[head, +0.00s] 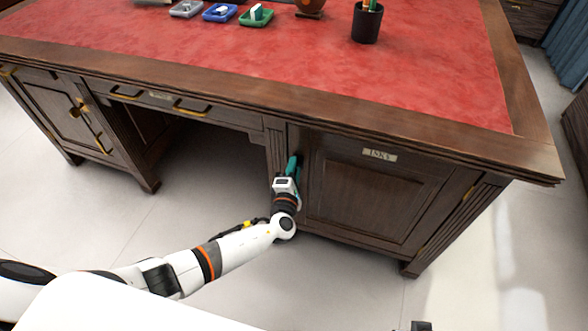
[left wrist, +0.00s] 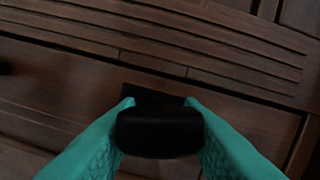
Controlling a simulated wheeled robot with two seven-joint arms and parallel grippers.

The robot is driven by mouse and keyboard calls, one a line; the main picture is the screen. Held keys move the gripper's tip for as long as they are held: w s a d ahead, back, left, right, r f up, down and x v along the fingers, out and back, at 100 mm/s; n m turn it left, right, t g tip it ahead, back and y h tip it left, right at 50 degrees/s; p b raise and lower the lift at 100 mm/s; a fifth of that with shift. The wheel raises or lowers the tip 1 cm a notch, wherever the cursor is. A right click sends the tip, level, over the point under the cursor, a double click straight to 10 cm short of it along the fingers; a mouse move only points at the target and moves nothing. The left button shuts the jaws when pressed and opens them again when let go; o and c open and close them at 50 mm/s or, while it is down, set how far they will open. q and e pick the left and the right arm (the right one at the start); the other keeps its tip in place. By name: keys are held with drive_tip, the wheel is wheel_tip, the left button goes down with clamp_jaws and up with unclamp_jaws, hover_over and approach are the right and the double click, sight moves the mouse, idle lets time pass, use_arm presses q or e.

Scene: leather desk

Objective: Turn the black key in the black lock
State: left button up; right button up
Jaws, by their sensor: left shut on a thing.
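My left gripper (head: 293,165) is at the front of the desk, at the left edge of the right cabinet door. Its teal fingers (left wrist: 161,132) are shut on the black key (left wrist: 160,132), one finger on each side of the key's broad head. Behind the key, part of the black lock (left wrist: 150,95) shows as a dark plate on the brown wood. The key's head hides its shaft and the keyhole, so I cannot tell how deep the key sits. In the head view my gripper hides the key and lock. My right gripper is not in view.
The cabinet door (head: 370,200) beside my gripper is closed and bears a label reading "INKS" (head: 380,155). The desk top (head: 280,55) overhangs above. A black pen cup (head: 366,24) and small trays (head: 220,12) stand on it. Left of the gripper is the open knee space.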

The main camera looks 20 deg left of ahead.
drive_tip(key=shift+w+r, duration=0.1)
use_arm(q)
drive_tip(key=shift+m, duration=0.4)
drive_tip(key=shift+m+p, duration=0.3)
drive_tip(key=shift+p, duration=0.1)
drive_tip(key=shift+m, duration=0.4)
drive_tip(key=shift+m+p, duration=0.3)
drive_tip(key=o, duration=1)
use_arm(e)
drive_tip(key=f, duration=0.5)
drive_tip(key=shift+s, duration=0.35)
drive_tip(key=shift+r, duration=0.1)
